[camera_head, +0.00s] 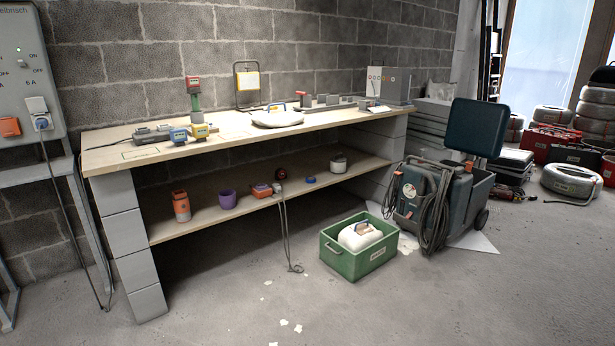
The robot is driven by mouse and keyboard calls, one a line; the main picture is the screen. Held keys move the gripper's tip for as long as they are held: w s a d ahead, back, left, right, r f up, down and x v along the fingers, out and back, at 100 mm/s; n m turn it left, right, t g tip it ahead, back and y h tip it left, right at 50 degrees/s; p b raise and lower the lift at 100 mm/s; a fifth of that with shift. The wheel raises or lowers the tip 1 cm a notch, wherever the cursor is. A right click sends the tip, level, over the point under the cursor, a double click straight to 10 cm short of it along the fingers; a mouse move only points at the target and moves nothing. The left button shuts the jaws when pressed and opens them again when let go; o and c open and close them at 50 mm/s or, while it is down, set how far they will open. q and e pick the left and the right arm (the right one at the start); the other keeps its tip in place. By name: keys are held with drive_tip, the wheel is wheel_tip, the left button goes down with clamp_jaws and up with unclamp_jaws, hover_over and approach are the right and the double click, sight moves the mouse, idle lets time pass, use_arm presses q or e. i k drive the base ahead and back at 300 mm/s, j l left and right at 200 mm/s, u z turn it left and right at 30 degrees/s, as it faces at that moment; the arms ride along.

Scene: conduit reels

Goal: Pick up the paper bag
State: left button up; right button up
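I cannot clearly make out a paper bag in the head view. A pale, crumpled-looking shape (440,90) sits on the grey stack behind the right end of the workbench; it is too small to tell whether it is a bag. Neither my left nor my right gripper is in view.
The wooden workbench (232,141) carries several tools and devices, with a lower shelf (205,219) of small items. A green crate (347,263) holding a white container (360,238) and a wheeled machine (412,196) stand on the floor. Front floor is mostly clear.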

sight(275, 118)
drive_tip(key=i+l+u, duration=0.1)
drive_tip(key=i, duration=0.55)
drive_tip(key=i+l+u, duration=0.1)
drive_tip(key=i, duration=0.5)
drive_tip(key=i+l+u, duration=0.1)
drive_tip(key=i, duration=0.55)
drive_tip(key=l, duration=0.05)
